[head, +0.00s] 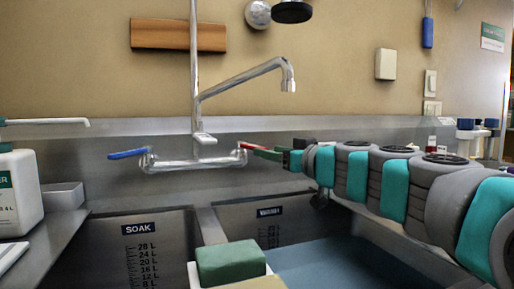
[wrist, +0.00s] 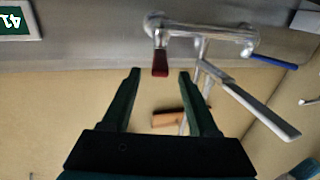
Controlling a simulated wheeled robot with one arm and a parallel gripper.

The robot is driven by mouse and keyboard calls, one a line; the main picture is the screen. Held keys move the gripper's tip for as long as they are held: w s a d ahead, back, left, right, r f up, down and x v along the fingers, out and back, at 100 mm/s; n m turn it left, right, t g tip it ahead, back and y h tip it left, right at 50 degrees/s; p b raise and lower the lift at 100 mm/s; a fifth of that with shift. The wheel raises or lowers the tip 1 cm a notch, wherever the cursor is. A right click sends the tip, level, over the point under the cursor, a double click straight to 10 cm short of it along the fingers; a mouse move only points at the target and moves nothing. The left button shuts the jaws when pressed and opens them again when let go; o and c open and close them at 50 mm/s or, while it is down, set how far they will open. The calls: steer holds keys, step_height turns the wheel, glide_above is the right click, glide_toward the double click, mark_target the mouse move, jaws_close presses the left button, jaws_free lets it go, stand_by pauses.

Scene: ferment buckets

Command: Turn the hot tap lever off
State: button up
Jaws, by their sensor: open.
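The hot tap lever is the red-handled one (head: 258,149) at the right end of the chrome mixer tap (head: 195,163) on the back wall of the sink. It points to the right in the head view. My gripper (head: 288,157) reaches in from the right with its green fingers at the lever's outer end. In the wrist view the open fingers (wrist: 160,74) stand on either side of the red lever tip (wrist: 160,64), with a gap showing on both sides. The blue lever (head: 128,154) sticks out to the left from the tap's other end.
The left basin is marked SOAK (head: 140,229). The right basin holds bluish water (head: 335,265). A green sponge (head: 230,262) sits at the front. A white pump bottle (head: 18,195) stands at left. The tap's spout (head: 245,78) arches above the red lever.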

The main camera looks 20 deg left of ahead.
mark_target(251, 147)
steer(key=shift+p+x, duration=0.8)
steer(key=shift+x, duration=2.15)
jaws_close()
